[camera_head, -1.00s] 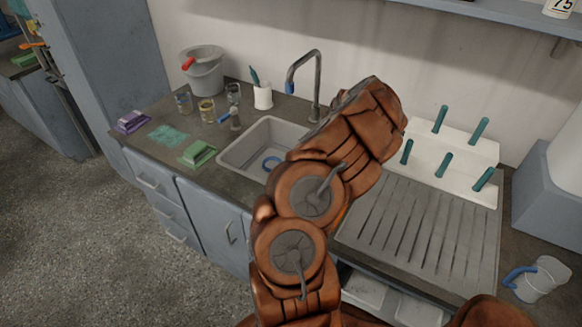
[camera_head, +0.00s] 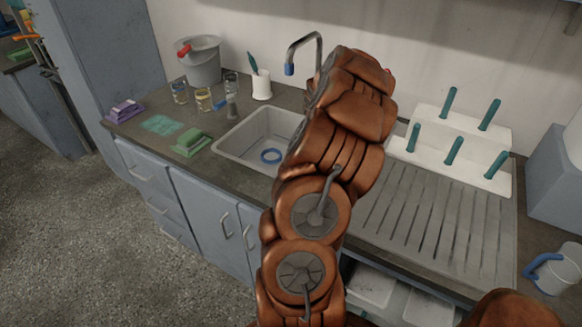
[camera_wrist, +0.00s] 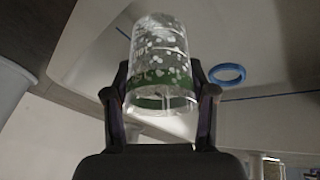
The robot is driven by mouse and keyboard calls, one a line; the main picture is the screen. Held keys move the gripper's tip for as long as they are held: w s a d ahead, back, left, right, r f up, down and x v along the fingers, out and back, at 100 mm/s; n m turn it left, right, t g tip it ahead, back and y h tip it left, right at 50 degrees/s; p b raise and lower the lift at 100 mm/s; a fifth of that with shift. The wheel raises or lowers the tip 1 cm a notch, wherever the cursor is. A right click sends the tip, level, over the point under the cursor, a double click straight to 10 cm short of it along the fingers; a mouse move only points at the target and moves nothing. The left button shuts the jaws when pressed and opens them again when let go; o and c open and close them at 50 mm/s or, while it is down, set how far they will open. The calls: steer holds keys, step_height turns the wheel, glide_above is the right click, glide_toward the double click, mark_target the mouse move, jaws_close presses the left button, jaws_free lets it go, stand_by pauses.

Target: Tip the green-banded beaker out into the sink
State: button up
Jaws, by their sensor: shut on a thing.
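The green-banded beaker (camera_wrist: 158,55) is clear glass with white specks or drops showing. My gripper (camera_wrist: 158,88) is shut on it, with one finger on each side near the green band, in the wrist view. The sink (camera_head: 232,150) is a pale basin in the counter, and its right part is hidden behind my arm in the head view. In the wrist view the pale sink surface (camera_wrist: 262,42) lies behind the beaker. My arm hides the gripper and beaker in the head view. I cannot tell the beaker's exact tilt or whether liquid remains.
Several glass beakers (camera_head: 203,99), a white pot (camera_head: 261,86) and a grey bucket (camera_head: 199,66) stand left. A white peg rack (camera_head: 450,160) and drainboard (camera_head: 415,215) lie right.

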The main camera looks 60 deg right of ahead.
steer(key=shift+w+a+f+g+h+b, duration=0.2)
steer(key=shift+w+g+h+b, duration=0.15)
steer(key=shift+b, duration=0.65)
steer(key=w+a+r+g+h+b, duration=0.1)
steer(key=b, duration=0.3)
steer(key=shift+a+n+h, duration=0.15)
steer(key=shift+n+h, duration=0.1)
steer(key=shift+n, duration=0.05)
steer(key=w+a+r+g+h+b, duration=0.1)
steer(key=g+h+b, duration=0.1)
steer(key=b, duration=0.1)
steer(key=shift+w+r+n, duration=0.15)
steer(key=shift+n, duration=0.15)
steer(key=shift+a+r+g+h+b, duration=0.15)
steer(key=shift+r+g+h+b, duration=0.15)
steer(key=shift+g+h+b, duration=0.4)
steer(key=shift+w+a+r+n+g+h+b, duration=0.1)
steer(key=shift+r+n+g+h+b, duration=0.25)
steer(key=shift+g+h+b, duration=0.25)
steer(key=shift+w+a+r+n+g+h+b, duration=0.1)
steer(key=shift+r+n+g+h+b, duration=0.25)
steer(key=shift+h+b, duration=0.45)
stand_by(0.8)
steer(key=shift+w+a+r+n+g+h+b, duration=0.25)
steer(key=shift+w+a+g+h+b, duration=0.2)
steer(key=shift+h+b, duration=0.55)
stand_by(0.5)
